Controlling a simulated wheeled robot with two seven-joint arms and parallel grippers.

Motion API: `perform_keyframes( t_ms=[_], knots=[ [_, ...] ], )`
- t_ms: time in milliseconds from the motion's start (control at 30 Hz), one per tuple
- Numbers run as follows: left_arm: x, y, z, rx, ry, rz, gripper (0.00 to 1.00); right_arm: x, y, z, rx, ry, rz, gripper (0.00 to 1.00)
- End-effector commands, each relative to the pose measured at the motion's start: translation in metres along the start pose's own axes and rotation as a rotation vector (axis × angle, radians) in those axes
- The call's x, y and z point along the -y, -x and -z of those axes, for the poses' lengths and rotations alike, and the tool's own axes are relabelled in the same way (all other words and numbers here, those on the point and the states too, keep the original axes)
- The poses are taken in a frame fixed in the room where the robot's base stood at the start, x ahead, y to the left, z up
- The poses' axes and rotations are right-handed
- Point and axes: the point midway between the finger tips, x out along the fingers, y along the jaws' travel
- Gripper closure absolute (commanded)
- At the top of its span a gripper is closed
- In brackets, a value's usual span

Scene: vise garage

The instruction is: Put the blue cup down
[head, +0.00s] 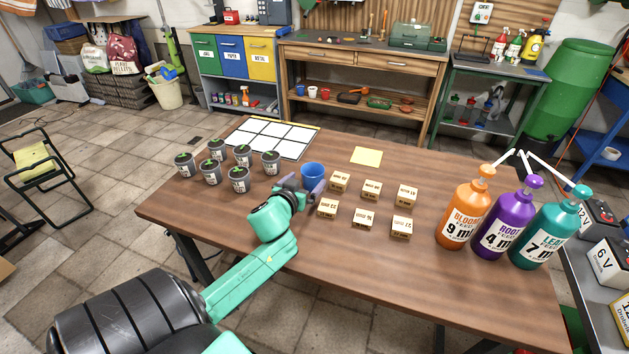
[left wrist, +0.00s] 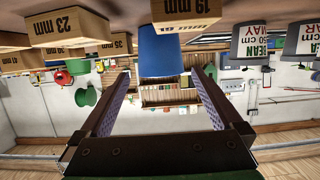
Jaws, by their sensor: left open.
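The blue cup (head: 312,172) appears upright on the wooden table (head: 290,245), between the seedling pots and the wooden blocks. My left gripper (head: 302,187) is in front of it and hides its lower part in the head view. In the left wrist view, which is upside down, the cup (left wrist: 160,55) shows between the tips of the left gripper's spread fingers (left wrist: 161,75), with a gap on each side. A block marked 19 mm (left wrist: 185,10) hides part of the cup there. My right gripper is not in view.
Several seedling pots (head: 240,180) stand left of the cup, and several wooden blocks (head: 362,219) stand right of it. Behind are a white grid mat (head: 271,137) and a yellow square (head: 367,156). Three pump bottles (head: 502,226) stand far right. The table's front is clear.

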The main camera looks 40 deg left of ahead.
Motion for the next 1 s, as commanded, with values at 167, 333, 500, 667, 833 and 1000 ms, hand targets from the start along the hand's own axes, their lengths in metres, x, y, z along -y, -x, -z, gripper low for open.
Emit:
perform_keyframes(
  t_ms=[167, 333, 500, 667, 833, 1000],
  knots=[
    [0.000, -0.024, 0.002, -0.002, -0.003, 0.000, 0.00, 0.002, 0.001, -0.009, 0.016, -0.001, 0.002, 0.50],
    [0.002, -0.056, 0.005, -0.003, -0.002, 0.000, 0.00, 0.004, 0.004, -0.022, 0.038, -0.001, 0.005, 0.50],
    [0.001, -0.070, 0.004, -0.002, -0.002, -0.002, 0.00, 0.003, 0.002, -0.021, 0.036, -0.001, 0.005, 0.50],
    [0.001, -0.070, 0.004, -0.001, -0.003, -0.002, 0.04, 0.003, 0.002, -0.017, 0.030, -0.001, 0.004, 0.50],
    [0.001, -0.070, 0.004, -0.001, -0.003, -0.002, 0.66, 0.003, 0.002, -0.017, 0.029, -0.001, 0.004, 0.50],
    [0.001, -0.070, 0.004, -0.001, -0.003, -0.002, 0.75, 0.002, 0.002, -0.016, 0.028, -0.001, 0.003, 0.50]
  ],
)
